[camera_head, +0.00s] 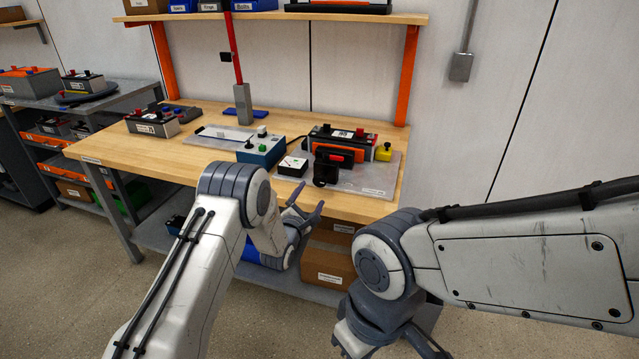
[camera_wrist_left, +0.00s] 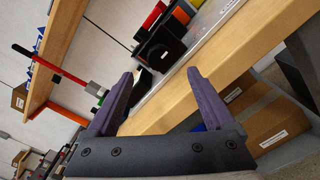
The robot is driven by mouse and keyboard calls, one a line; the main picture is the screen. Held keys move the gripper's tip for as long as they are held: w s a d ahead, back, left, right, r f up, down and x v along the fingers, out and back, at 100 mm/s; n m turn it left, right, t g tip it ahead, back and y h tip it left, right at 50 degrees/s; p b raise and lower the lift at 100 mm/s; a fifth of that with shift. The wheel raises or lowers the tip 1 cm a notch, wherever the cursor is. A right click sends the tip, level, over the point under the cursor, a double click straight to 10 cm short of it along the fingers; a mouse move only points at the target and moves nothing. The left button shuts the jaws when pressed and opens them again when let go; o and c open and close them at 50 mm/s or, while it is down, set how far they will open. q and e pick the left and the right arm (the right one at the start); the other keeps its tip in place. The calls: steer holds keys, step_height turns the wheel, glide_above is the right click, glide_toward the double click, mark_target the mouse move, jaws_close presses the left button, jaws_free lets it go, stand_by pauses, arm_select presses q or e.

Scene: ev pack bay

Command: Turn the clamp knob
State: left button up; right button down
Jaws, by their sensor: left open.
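A black clamp part with a dark round knob (camera_head: 325,172) stands at the front of a grey fixture plate (camera_head: 372,186) on the wooden workbench (camera_head: 190,160). It sits before a battery pack (camera_head: 342,138) with an orange strip. In the left wrist view a black shape (camera_wrist_left: 162,50), likely the same clamp part, shows beyond the fingertips. My left gripper (camera_head: 304,206) is open and empty near the bench's front edge, short of the knob and apart from it. Its two fingers show in the left wrist view (camera_wrist_left: 160,76). My right gripper (camera_head: 388,346) is low at the bottom edge, its fingers spread.
A teal box with knobs (camera_head: 261,149) and a small white-topped box (camera_head: 292,166) stand left of the clamp. A yellow block (camera_head: 383,152) stands right. A red pole (camera_head: 236,50) rises behind. Cardboard boxes (camera_head: 328,266) sit under the bench. The bench's left front is clear.

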mark_target(319, 183)
arm_select(q)
steer(key=x, duration=0.8)
steer(key=shift+w+d, duration=0.15)
steer(key=shift+w, duration=0.2)
steer(key=shift+f, duration=0.1)
steer(key=c, duration=1.4)
